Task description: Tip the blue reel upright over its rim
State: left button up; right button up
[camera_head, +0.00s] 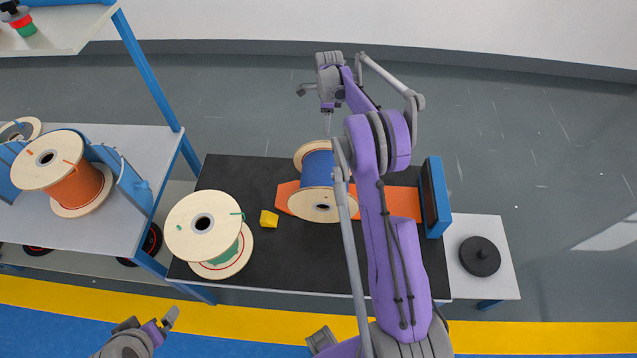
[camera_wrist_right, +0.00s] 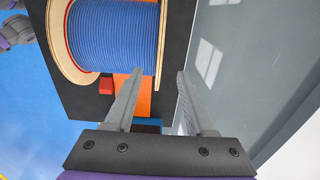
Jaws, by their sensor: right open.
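The blue reel (camera_head: 317,168) lies on the dark table with its axis running front to back. Its near wooden flange (camera_head: 321,207) faces me; part of it is hidden behind my right arm. In the right wrist view the blue winding (camera_wrist_right: 115,35) fills the upper left. My right gripper (camera_head: 328,128) is behind the far flange, pointing down. Its two fingers are apart and empty, with the flange rim (camera_wrist_right: 162,45) just ahead between the tips; contact cannot be told. My left gripper (camera_head: 155,326) is at the lower left, away from the reel.
The dark table top (camera_head: 235,172) carries an orange strip (camera_head: 404,202), a yellow block (camera_head: 268,219), a green reel (camera_head: 203,226) and a blue-framed panel (camera_head: 436,197). A black disc (camera_head: 480,256) is at right. A shelf with an orange reel (camera_head: 75,188) is at left.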

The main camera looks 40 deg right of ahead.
aim_at(327, 144)
jog(key=shift+s+f, duration=0.1)
jog(key=shift+f, duration=0.55)
notch_tip(327, 144, down, 9)
jog(key=b, duration=0.4)
jog(key=shift+r, duration=0.2)
jog(key=shift+f+b, duration=0.25)
jog(key=shift+b, duration=0.15)
pick_arm(q)
notch_tip(327, 144, down, 6)
jog(key=s, duration=0.2)
jog(key=shift+s+f, duration=0.15)
pick_arm(e)
jog(key=shift+a+f, duration=0.1)
jog(key=shift+a, duration=0.05)
pick_arm(q)
jog(key=shift+a, duration=0.1)
jog(key=shift+s, duration=0.1)
pick_arm(e)
grip_shut()
